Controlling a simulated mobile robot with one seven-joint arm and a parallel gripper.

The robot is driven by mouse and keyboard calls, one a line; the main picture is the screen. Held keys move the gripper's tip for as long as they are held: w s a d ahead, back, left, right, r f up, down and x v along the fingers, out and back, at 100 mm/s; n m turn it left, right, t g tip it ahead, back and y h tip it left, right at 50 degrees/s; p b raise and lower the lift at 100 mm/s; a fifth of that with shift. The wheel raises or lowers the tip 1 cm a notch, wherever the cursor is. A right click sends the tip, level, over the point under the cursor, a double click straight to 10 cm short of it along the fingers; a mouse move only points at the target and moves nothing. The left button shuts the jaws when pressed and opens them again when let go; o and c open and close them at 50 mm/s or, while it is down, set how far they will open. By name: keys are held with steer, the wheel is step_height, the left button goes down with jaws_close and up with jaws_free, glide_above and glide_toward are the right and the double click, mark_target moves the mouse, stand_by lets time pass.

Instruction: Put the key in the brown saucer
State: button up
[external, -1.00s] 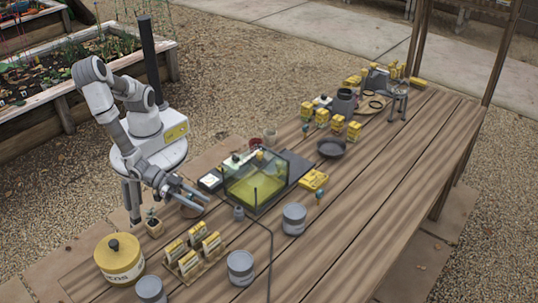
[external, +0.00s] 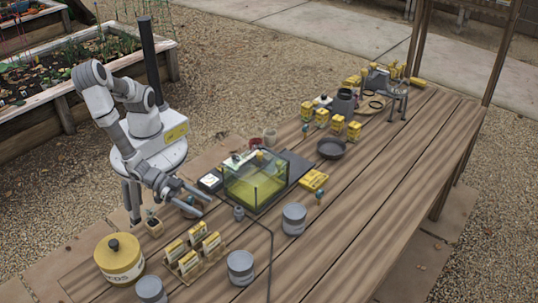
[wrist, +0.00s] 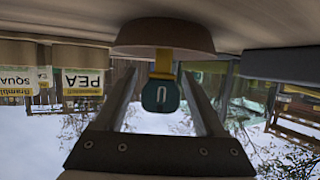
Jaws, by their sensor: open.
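The key (wrist: 160,96) has a dark teal head with a pale oval mark and a yellow part that meets the saucer in the picture. It seems to stand upright in the saucer, though its lower end is hidden. My gripper (external: 206,206) is open, its fingers on either side of the key's head with gaps showing between.
A glass case (external: 255,180) stands right of my gripper. A rack of seed packets (external: 194,252), a yellow tin (external: 119,258) and grey tins (external: 240,267) are nearer the camera. The table's right side is mostly clear.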

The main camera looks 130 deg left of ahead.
steer(key=p+v, duration=0.2)
steer(key=v, duration=1)
steer(key=shift+d, duration=0.1)
